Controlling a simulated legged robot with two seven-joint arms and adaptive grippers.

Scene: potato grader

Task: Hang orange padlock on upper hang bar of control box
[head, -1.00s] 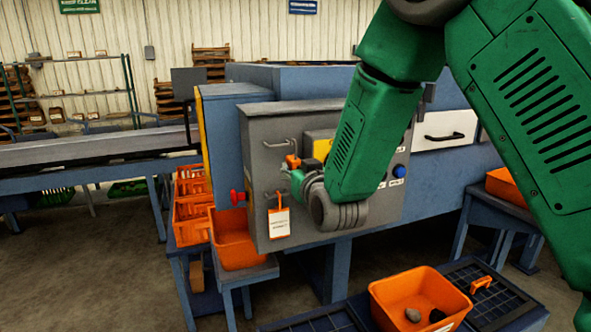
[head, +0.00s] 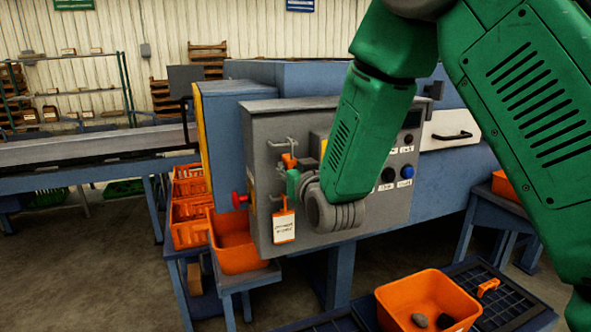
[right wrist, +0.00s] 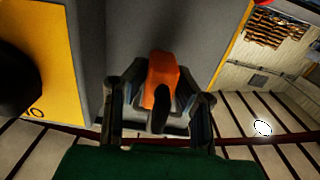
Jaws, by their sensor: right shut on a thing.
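The grey control box (head: 262,122) stands in the middle of the head view. Its upper hang bar (head: 276,144) sticks out near the top left of its front. My right gripper (head: 291,178) is shut on the orange padlock (head: 289,160) and holds it upright just below this bar. In the right wrist view, the orange padlock (right wrist: 161,80) sits between both fingers (right wrist: 158,108), with a dark part in front of it. I cannot tell whether its shackle touches or goes around the bar. My left gripper is not in view.
A white-and-orange tag (head: 284,226) hangs lower on the box front, below my gripper. A red knob (head: 239,200) is on the left side. An orange bin (head: 390,305) with dark stones stands in front, beside another orange item (head: 488,286) on a dark grid.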

